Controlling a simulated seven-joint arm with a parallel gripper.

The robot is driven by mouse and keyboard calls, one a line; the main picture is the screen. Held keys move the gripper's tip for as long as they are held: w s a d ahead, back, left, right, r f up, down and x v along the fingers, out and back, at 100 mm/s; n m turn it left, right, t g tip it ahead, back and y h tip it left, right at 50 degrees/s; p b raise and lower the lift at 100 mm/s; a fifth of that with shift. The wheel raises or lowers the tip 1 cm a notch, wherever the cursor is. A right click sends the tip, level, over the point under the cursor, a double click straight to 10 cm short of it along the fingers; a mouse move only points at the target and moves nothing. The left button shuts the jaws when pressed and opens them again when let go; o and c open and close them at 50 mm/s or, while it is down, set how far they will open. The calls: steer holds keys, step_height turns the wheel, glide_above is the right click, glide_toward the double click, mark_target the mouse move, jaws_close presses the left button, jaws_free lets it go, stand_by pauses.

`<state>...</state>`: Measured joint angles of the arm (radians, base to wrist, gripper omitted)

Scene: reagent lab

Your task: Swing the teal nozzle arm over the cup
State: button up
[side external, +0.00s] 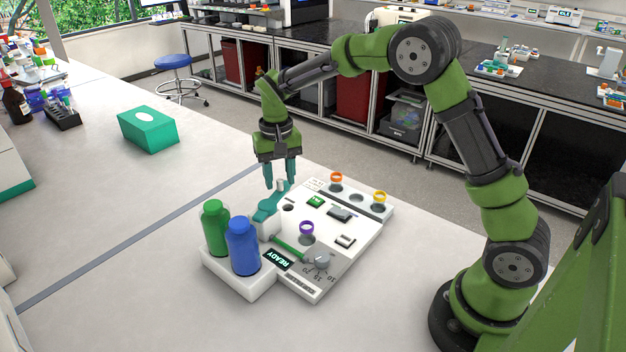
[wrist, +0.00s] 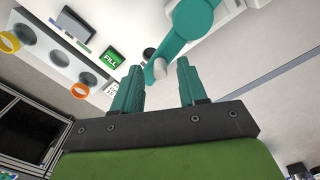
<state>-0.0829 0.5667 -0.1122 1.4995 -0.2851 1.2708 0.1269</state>
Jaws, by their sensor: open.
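The teal nozzle arm (side external: 268,207) reaches from a white block on the white dispenser board (side external: 350,245) toward the back. It also shows at the top of the wrist view (wrist: 193,20), its narrow end pointing down-left with a pale peg. My gripper (side external: 281,184) is open above the arm's free end. In the wrist view my fingertips (wrist: 159,66) stand on either side of that end and peg; I cannot tell whether they touch. A purple-ringed cup (side external: 306,227) is on the board, right of the nozzle arm. Orange-ringed (side external: 336,177) and yellow-ringed (side external: 379,196) cups are at the back.
A green bottle (side external: 215,230) and a blue bottle (side external: 242,248) stand at the board's left. A green FILL button (side external: 315,202), a READY display (side external: 277,259) and a grey dial (side external: 318,260) are on the board. A green box (side external: 148,130) stands far left; the bench between is clear.

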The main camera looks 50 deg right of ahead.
jaws_close()
stand_by(0.4)
steer(key=s+a+m, duration=0.3)
steer(key=s+m, duration=0.4)
steer(key=m, duration=1)
steer(key=shift+a, duration=0.3)
steer(key=shift+a+r, duration=0.1)
stand_by(0.4)
jaws_free()
steer(key=shift+s, duration=0.1)
